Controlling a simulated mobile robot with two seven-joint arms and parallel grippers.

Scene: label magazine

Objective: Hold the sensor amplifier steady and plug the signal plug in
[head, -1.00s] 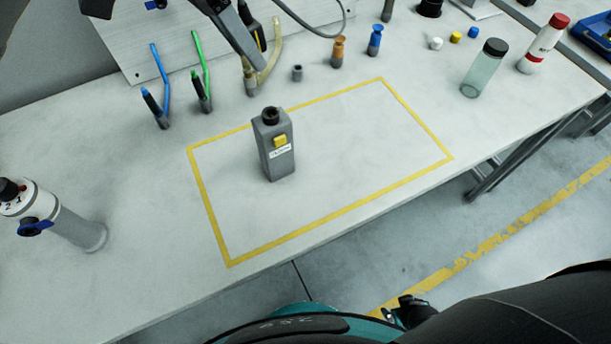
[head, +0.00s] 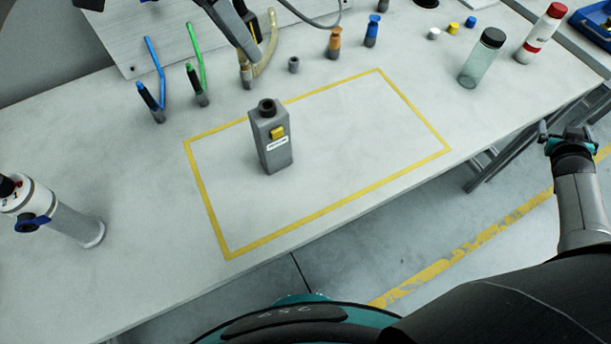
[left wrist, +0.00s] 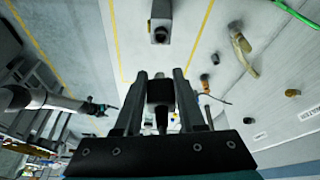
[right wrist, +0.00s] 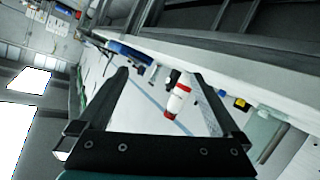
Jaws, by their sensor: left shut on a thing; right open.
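The sensor amplifier (head: 271,142) is a grey upright box with a yellow patch, a white label and a dark round socket on top. It stands alone inside the yellow tape rectangle; its end also shows at the top of the left wrist view (left wrist: 160,22). My left gripper (left wrist: 160,76) is shut on a black plug (left wrist: 160,93), apparently the signal plug, with a narrow tip. In the head view, my dark left fingers (head: 244,42) are above the bench behind the amplifier, partly hiding the plug. My right gripper (head: 568,136) is open and empty beyond the bench's front edge.
Blue (head: 150,98) and green (head: 201,85) cabled plugs and a beige one (head: 247,76) stand at the back. A clear bottle (head: 480,62) and a red-capped white bottle (head: 540,35) stand right. The tape area is otherwise clear.

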